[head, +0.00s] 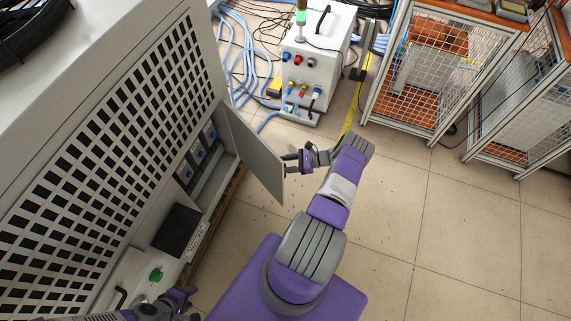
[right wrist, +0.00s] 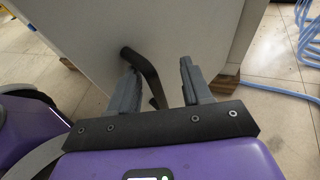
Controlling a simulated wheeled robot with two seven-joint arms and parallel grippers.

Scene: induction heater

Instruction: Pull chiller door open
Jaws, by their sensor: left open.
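The chiller door (head: 256,160) is a flat grey panel swung out from the chiller cabinet (head: 120,110), which has a perforated side. Behind the door, breakers (head: 197,153) show inside. My right gripper (head: 290,163) is at the door's right side, by its outer edge. In the right wrist view, the fingers of my right gripper (right wrist: 158,68) stand apart with a dark bent door handle (right wrist: 143,66) between them, a gap still showing beside it. My left gripper (head: 180,303) is low at the left, open, by the cabinet's lower part and away from the door.
A white unit (head: 318,60) with coloured sockets stands on the floor behind the door. Blue hoses (head: 245,60) lie beside it. Mesh cages (head: 420,75) stand at the upper right. The tiled floor to the right of the door is clear.

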